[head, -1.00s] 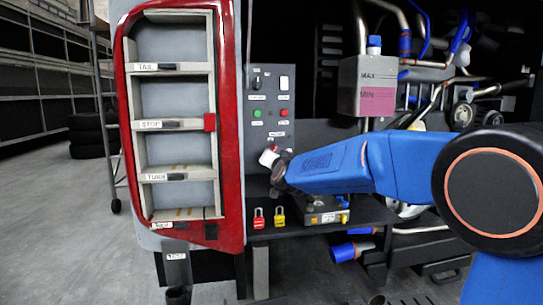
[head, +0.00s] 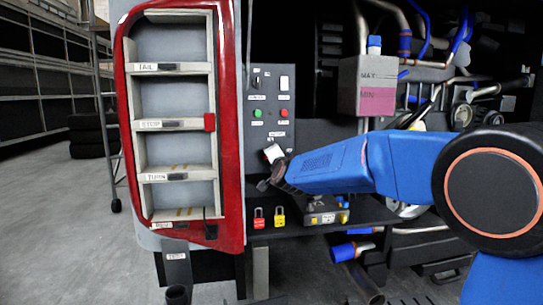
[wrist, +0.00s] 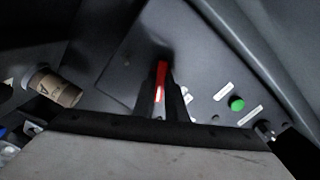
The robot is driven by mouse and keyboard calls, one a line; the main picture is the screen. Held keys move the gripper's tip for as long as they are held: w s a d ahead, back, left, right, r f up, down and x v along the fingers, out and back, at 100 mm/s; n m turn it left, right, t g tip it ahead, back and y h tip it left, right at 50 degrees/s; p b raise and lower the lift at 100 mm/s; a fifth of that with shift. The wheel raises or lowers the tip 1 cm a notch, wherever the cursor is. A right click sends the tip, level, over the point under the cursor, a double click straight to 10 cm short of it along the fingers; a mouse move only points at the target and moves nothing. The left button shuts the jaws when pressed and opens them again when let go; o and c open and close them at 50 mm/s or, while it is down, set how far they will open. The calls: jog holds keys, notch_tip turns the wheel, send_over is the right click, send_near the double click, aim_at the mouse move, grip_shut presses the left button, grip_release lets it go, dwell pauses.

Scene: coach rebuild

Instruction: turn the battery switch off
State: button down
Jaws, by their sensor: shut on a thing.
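The battery switch shows in the wrist view as a red handle (wrist: 161,74) on the dark panel. My gripper (wrist: 166,96) is shut on this handle, with its dark fingers on either side of it. In the head view my gripper (head: 268,180) is at the lower part of the grey switch panel (head: 257,88), below a small label. The switch itself cannot be made out there, as my gripper and wrist cover that spot. The switch's position marks are not readable.
A green button (wrist: 236,103) lies near the gripper in the wrist view. Red (head: 259,218) and yellow (head: 280,217) padlocks are below the panel. The red-framed lamp housing (head: 237,120) stands close on the left. A pink-fluid tank (head: 376,85) is above my arm.

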dwell(0.3)
jog(key=m, duration=0.6)
jog(key=c, duration=1.6)
grip_release()
jog(key=shift+s, duration=0.1)
jog(key=shift+v, duration=4.4)
jog(key=shift+s, duration=0.1)
